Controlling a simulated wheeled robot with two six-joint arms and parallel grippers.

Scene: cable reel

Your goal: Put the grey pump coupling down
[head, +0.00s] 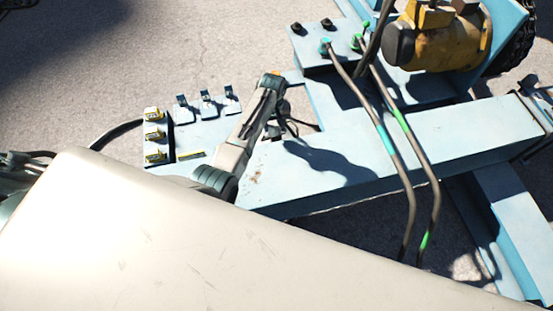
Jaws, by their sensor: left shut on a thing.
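My left gripper (282,126) is small and dark in the middle of the head view, at the end of my arm. It is over the light blue frame (445,135), near a rectangular gap in it. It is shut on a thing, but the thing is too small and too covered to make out. I cannot tell the grey pump coupling apart there, nor whether it touches the frame. A shadow of the arm falls on the frame to the right. My right gripper is not in view.
Two hoses, one with a cyan band (384,138) and one with green bands (401,120), run down the right of the gripper. A yellow motor (450,42) stands at upper right. Several levers (206,105) and yellow-topped fittings (154,134) stand at left. Bare frame lies between.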

